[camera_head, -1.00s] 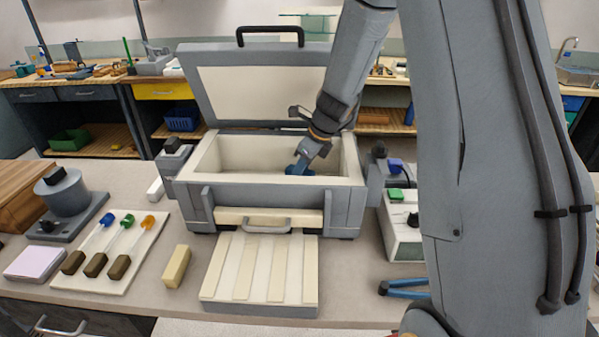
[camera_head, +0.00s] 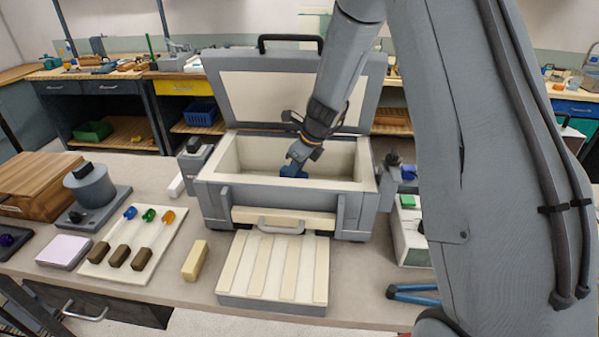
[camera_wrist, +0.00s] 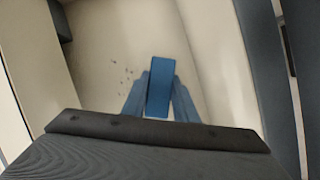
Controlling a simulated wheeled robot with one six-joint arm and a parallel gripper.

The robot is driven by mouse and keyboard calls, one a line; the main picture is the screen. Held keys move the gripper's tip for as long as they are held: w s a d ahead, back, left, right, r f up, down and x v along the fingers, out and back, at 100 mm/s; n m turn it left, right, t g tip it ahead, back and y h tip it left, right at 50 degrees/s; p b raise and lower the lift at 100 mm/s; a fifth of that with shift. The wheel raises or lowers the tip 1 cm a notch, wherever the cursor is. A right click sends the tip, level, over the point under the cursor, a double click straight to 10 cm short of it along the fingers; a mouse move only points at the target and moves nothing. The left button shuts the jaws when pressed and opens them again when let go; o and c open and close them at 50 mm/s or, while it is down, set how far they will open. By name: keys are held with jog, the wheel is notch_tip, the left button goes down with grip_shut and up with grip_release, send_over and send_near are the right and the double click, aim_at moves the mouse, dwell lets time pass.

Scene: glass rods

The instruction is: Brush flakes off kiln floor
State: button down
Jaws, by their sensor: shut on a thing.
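The kiln (camera_head: 212,192) is a grey box with a cream lining, and its lid (camera_head: 287,97) stands open at the back. My gripper (camera_head: 294,164) reaches down inside it. In the wrist view my gripper's fingers (camera_wrist: 160,98) are shut on a blue block-shaped tool, likely the brush (camera_wrist: 159,84). Its lower end and any bristles are hidden. Several small dark flakes (camera_wrist: 126,76) lie on the pale kiln floor (camera_wrist: 112,40), just left of the blue tool and apart from it. I cannot tell whether the tool touches the floor.
The kiln's walls stand close around my gripper. A slatted board (camera_head: 272,268) lies in front. On the left are a white board (camera_head: 158,262) with glass rods, a cream block (camera_head: 195,260) and a grey pot (camera_head: 90,185). Blue-handled pliers (camera_head: 412,292) lie front right.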

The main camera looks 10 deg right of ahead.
aim_at(281, 176)
jog(key=shift+w+a+p, duration=0.35)
jog(key=shift+a+p, duration=0.3)
jog(key=shift+a, duration=0.5)
jog(key=shift+w+a+p, duration=0.3)
jog(key=shift+a+p, duration=0.3)
jog(key=shift+a, duration=0.5)
jog(key=shift+w+a+p, duration=0.35)
jog(key=shift+a+p, duration=0.3)
jog(key=shift+a, duration=0.5)
jog(key=shift+s+a, duration=0.25)
jog(key=shift+s, duration=0.3)
jog(key=shift+s+d+f, duration=0.1)
jog(key=shift+s+d, duration=0.25)
jog(key=shift+d, duration=0.55)
jog(key=shift+s+d+f, duration=0.1)
jog(key=shift+s+d, duration=0.2)
jog(key=shift+d, duration=0.6)
